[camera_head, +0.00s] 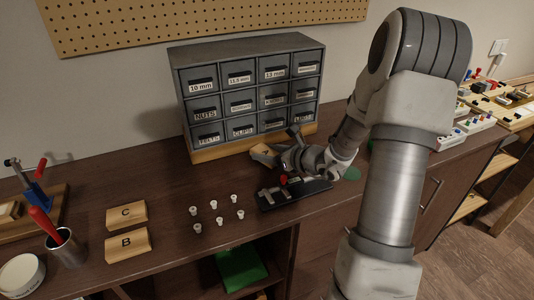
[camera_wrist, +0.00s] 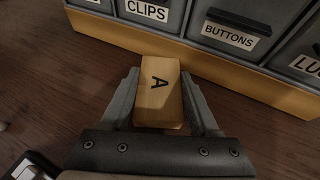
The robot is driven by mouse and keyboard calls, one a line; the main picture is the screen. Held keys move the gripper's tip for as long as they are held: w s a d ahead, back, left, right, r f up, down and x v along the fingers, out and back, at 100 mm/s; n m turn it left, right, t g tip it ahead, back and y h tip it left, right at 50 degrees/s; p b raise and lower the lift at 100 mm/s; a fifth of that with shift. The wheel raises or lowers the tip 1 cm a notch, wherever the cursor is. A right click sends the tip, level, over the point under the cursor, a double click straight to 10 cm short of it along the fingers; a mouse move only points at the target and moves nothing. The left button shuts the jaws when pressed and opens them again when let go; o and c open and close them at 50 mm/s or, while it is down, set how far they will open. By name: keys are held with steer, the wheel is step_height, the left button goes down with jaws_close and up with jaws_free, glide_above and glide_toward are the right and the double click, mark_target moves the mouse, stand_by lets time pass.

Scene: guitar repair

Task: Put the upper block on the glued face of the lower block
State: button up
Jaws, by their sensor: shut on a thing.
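My gripper (camera_wrist: 160,102) is shut on a wooden block marked A (camera_wrist: 159,88), with one finger on each long side of it. In the head view my gripper (camera_head: 276,153) is at the foot of the drawer cabinet, and block A (camera_head: 261,149) shows partly beyond it. Wooden block C (camera_head: 127,214) and block B (camera_head: 128,243) lie apart on the bench at the left, letters up. No glue can be made out on either. The pictures do not show which block is the upper or the lower one.
The drawer cabinet (camera_head: 250,92) stands close behind my gripper. A black tray with tools (camera_head: 293,193) lies in front, with several white pegs (camera_head: 213,204) to its left. A cup with a red-handled tool (camera_head: 66,247), a white jar (camera_head: 22,274) and a clamp (camera_head: 38,184) are at far left.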

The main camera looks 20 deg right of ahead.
steer(key=shift+f, duration=0.2)
steer(key=o, duration=1.4)
